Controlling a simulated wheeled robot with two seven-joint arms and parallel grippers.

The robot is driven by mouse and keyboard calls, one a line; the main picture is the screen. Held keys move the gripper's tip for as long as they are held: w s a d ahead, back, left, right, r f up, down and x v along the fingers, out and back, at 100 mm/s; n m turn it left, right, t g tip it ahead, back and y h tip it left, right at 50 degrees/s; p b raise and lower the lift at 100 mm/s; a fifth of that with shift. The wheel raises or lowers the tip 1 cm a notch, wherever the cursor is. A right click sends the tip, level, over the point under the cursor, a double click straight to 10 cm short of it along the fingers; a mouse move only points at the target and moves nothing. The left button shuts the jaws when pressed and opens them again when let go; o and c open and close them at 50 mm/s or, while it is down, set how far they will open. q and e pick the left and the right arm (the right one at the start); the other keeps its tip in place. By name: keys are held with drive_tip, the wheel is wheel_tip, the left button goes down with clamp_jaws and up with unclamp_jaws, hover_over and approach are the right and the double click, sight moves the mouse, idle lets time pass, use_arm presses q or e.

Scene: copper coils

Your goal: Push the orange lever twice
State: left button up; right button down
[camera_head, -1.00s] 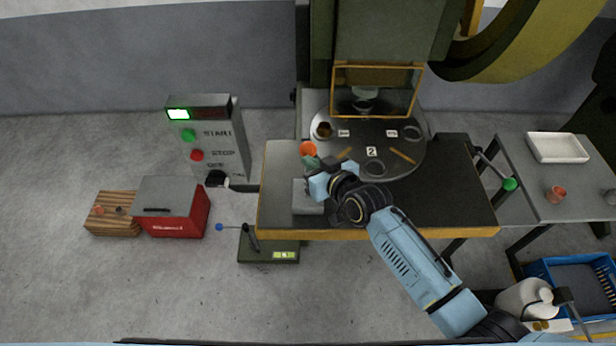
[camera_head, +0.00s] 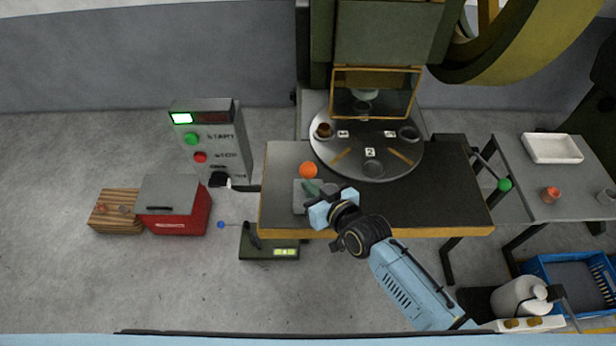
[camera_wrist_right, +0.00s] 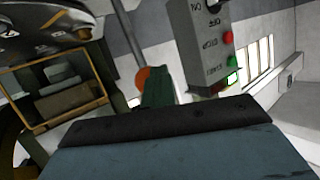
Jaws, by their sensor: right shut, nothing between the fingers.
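The orange lever shows as an orange ball knob (camera_head: 308,170) above its grey base (camera_head: 299,200) on the left part of the dark table. In the right wrist view the orange knob (camera_wrist_right: 142,77) sits on a grey rod, partly hidden by my green fingers. My right gripper (camera_head: 310,187) is shut and empty, its fingertips just on the near side of the knob. It also shows in the right wrist view (camera_wrist_right: 156,85). I cannot tell whether the fingertips touch the knob. My left gripper is not in view.
A round numbered turntable (camera_head: 372,168) stands behind the lever, under a press with an orange-framed guard (camera_head: 333,95). A control box (camera_head: 218,125) with green and red buttons stands left.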

drive_tip(key=shift+s+f+p, duration=0.2)
drive_tip(key=shift+s+p, duration=0.15)
drive_tip(key=shift+s, duration=0.55)
drive_tip(key=shift+s+f+p, duration=0.25)
drive_tip(key=shift+s+p, duration=0.25)
drive_tip(key=shift+s, duration=0.75)
drive_tip(key=shift+s+f+p, duration=0.2)
drive_tip(key=shift+s+p, duration=0.25)
drive_tip(key=shift+s, duration=0.8)
drive_tip(key=shift+f, duration=0.1)
